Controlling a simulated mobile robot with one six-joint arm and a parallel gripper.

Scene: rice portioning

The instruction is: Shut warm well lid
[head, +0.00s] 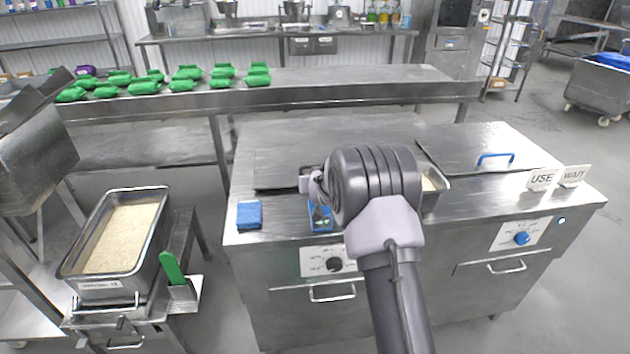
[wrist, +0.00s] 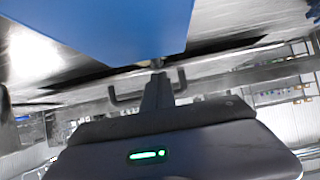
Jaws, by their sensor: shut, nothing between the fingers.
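A flat steel lid with a blue handle (head: 495,157) lies on the right part of the steel counter. A steel pan edge with pale rice (head: 428,184) shows beside that lid's left edge, partly behind my arm. A second flat steel panel (head: 285,168) lies on the counter's left part, and my arm hides its right side. In the head view my wrist is over the counter's front middle and my fingers are not clear. In the wrist view my gripper (wrist: 158,92) is shut and empty, close to a large blue surface (wrist: 110,25) that I cannot identify.
A blue sponge (head: 249,215) lies at the counter's front left. USE (head: 541,180) and WAIT (head: 574,175) signs stand at the right front. Green packs (head: 189,72) line the back table.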

